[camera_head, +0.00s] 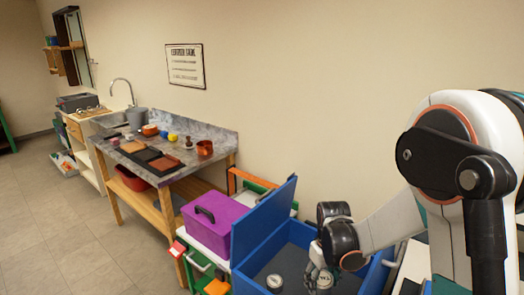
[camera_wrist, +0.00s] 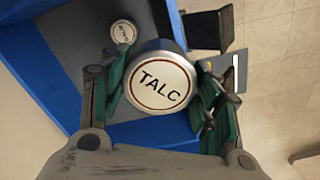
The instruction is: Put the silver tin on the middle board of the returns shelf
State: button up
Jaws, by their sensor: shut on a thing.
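A silver tin with a white lid marked TALC (camera_wrist: 160,84) sits between the two green-padded fingers of my gripper (camera_wrist: 162,92), which is shut on it. In the head view my gripper (camera_head: 320,268) is at the blue box (camera_head: 262,228), with the held tin (camera_head: 324,280) just below its fingers. A second, similar round tin (camera_head: 274,282) stands inside the blue box; it also shows in the wrist view (camera_wrist: 124,32), smaller and farther off. I cannot tell which piece of furniture is the returns shelf.
The blue box's raised lid (camera_head: 264,215) stands on its left side. A purple case (camera_head: 212,222) is beside it. A workbench (camera_head: 205,150) with several items stands farther back. A small wooden wall shelf (camera_head: 68,62) is far left. Open floor (camera_head: 60,225) lies at left.

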aim_at(331, 285)
jog(key=s+d+m, duration=0.1)
jog(key=m, duration=0.1)
jog(key=s+d+r+m, duration=0.1)
jog(key=m, duration=0.1)
jog(key=shift+s+d+m, duration=0.1)
jog(key=shift+s+m, duration=0.15)
jog(key=shift+m, duration=0.05)
jog(key=shift+f, duration=0.1)
jog(key=shift+r, duration=0.2)
